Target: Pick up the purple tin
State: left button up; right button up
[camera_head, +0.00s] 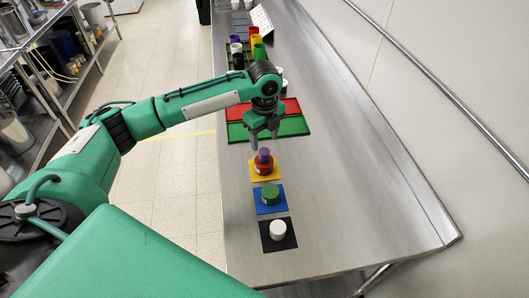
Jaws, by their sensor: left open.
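The small purple tin (264,154) sits on top of a wider red tin (262,168), which stands on a yellow mat (255,176) on the steel counter. My left gripper (264,142) points down just above the purple tin, its two fingers apart with nothing between them. From this view I cannot tell the exact gap between fingertips and tin. My right gripper is not in view.
Nearer me, a green tin (270,194) stands on a blue mat (260,207) and a white tin (278,229) on a black mat (267,243). Behind the gripper lie red (291,107) and green (293,126) panels. Several coloured cups stand farther back. The counter's right side is clear.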

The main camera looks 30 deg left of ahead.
aim_at(264, 151)
pick_arm(q)
jog(key=shift+w+f, duration=0.15)
jog(key=shift+f, duration=0.45)
jog(key=shift+w+f, duration=0.15)
jog(key=shift+f, duration=0.45)
jog(key=shift+s+f+p, duration=0.1)
jog(key=shift+f+p, duration=0.3)
jog(key=shift+p, duration=0.1)
notch_tip(264, 151, down, 4)
jog(key=shift+a+r+p, duration=0.15)
jog(key=shift+r+p, duration=0.05)
jog(key=shift+p, duration=0.6)
jog(key=shift+f, duration=0.5)
jog(key=c, duration=1)
jog(key=shift+c, duration=0.4)
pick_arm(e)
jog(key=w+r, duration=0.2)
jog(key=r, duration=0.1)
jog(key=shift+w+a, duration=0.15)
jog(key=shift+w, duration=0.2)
